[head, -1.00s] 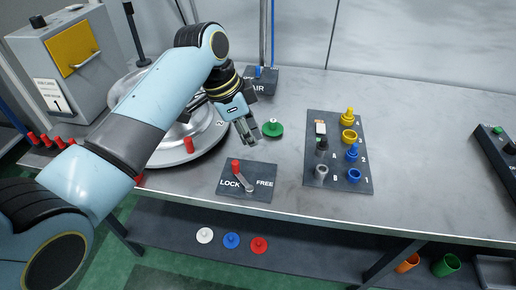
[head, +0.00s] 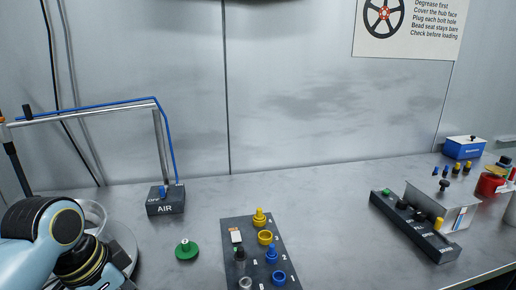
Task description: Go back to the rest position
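My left arm comes in at the lower left of the head view, its light-blue wrist (head: 45,235) over the silver wheel (head: 122,240). Only the upper part of my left gripper (head: 98,283) shows at the bottom edge. Its fingertips are cut off, so I cannot tell whether it is open or shut, or whether it holds anything. My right arm and gripper are not in view.
A green knobbed disc (head: 187,250) lies right of the wheel. A dark AIR box (head: 165,207) stands behind it. A dark board (head: 232,226) holds yellow and blue parts. A control strip (head: 410,225) is at right. Bare table lies between them.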

